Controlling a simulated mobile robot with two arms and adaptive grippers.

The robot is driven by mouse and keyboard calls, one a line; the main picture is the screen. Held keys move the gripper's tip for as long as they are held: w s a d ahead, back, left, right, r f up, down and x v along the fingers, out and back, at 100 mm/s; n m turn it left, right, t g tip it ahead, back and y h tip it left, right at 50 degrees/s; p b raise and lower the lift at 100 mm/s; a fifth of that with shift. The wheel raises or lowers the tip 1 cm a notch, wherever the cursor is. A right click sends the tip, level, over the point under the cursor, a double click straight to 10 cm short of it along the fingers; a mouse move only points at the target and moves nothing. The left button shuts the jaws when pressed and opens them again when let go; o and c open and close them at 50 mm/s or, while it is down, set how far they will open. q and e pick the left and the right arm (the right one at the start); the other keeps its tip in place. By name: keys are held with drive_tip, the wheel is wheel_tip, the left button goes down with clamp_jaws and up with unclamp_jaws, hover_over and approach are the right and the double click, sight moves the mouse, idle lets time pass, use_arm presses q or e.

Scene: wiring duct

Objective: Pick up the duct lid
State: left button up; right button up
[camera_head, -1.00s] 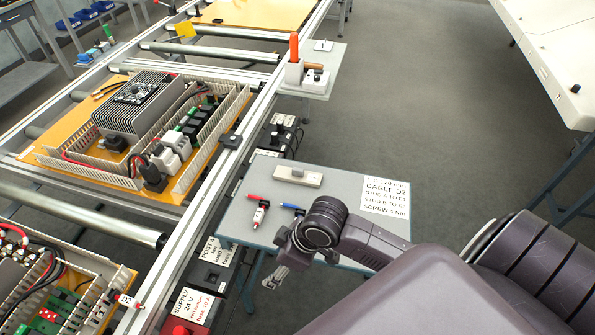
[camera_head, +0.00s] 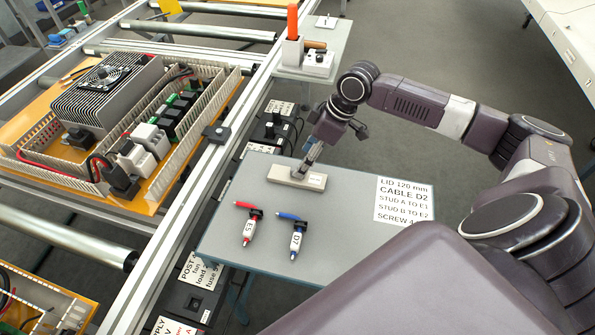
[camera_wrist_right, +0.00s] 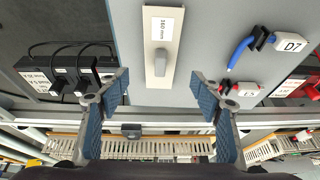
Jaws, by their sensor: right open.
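The duct lid (camera_head: 284,175) is a flat beige bar lying on the small grey table. In the right wrist view the lid (camera_wrist_right: 156,25) has a raised grey grip block and a white label that seems to read 160 mm. My right gripper (camera_head: 304,166) is above the lid near its right part, partly hiding it. In the right wrist view my right gripper (camera_wrist_right: 160,85) is open, its blue fingertips apart on either side of the line of the lid, with nothing between them. I cannot tell how high the fingertips are. My left gripper is not in view.
Two cable pieces with tags (camera_head: 249,226) and (camera_head: 297,235) lie on the grey table (camera_head: 340,235), near the lid. A printed card (camera_head: 402,200) reads LID 120 mm, CABLE D2. The rail frame with an orange panel (camera_head: 150,200) is at left. A tool holder (camera_head: 292,52) stands beyond.

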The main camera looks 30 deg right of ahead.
drive_tip(key=x, duration=0.3)
drive_tip(key=shift+a, duration=0.2)
drive_tip(key=x, duration=0.2)
drive_tip(key=shift+w+f, duration=0.2)
drive_tip(key=shift+f, duration=0.1)
drive_tip(key=shift+w+a+f, duration=0.1)
drive_tip(key=shift+a+f, duration=0.05)
drive_tip(key=shift+f, duration=0.3)
drive_tip(key=c, duration=0.9)
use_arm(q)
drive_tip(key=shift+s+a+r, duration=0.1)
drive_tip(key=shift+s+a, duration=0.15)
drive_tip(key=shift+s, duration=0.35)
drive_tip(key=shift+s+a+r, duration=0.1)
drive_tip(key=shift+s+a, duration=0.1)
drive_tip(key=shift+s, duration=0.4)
use_arm(e)
drive_tip(key=shift+c, duration=0.8)
drive_tip(key=shift+r, duration=0.1)
